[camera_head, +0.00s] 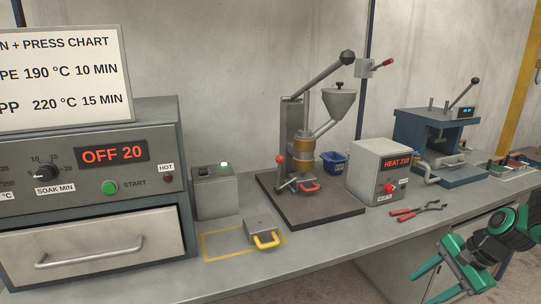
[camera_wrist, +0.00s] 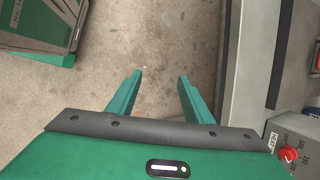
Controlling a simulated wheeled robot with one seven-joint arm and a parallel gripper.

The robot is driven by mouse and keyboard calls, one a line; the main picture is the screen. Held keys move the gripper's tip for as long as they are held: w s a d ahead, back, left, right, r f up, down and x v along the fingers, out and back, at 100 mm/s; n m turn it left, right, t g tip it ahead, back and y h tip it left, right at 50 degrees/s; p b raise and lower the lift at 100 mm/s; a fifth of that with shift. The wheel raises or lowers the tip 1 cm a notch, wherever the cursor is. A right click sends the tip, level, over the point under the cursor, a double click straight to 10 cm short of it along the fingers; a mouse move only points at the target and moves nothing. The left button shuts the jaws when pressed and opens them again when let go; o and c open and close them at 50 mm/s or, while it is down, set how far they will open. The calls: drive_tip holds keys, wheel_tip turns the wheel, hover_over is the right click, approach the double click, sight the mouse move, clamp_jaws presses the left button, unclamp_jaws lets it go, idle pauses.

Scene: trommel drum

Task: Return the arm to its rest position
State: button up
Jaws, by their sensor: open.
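My gripper (camera_head: 436,284) is at the lower right of the head view, in front of the bench's front edge. Its green fingers are apart, with nothing between them. In the wrist view my gripper (camera_wrist: 157,82) is open over bare concrete floor. Part of my dark and green wrist shows at the right edge of the head view; the rest of the arm is out of the picture.
The bench (camera_head: 340,230) runs along the wall. On it stand an oven (camera_head: 90,190), a mould with a yellow handle (camera_head: 262,230), a lever press (camera_head: 300,150), a heater box (camera_head: 378,170), red-handled pliers (camera_head: 415,209) and a blue press (camera_head: 435,135). The floor (camera_wrist: 160,40) below my gripper is clear.

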drive_tip(key=s+r+n+g+h, duration=0.1)
drive_tip(key=s+r+n, duration=0.3)
drive_tip(key=s, duration=0.6)
drive_tip(key=s+r+n+g+h, duration=0.2)
drive_tip(key=s+r, duration=0.5)
drive_tip(key=s, duration=0.4)
drive_tip(key=d+n+h, duration=0.1)
drive_tip(key=n, duration=0.1)
drive_tip(key=shift+r+n, duration=0.15)
drive_tip(key=shift+n, duration=0.25)
drive_tip(key=shift+w+f, duration=0.25)
drive_tip(key=shift+w, duration=0.45)
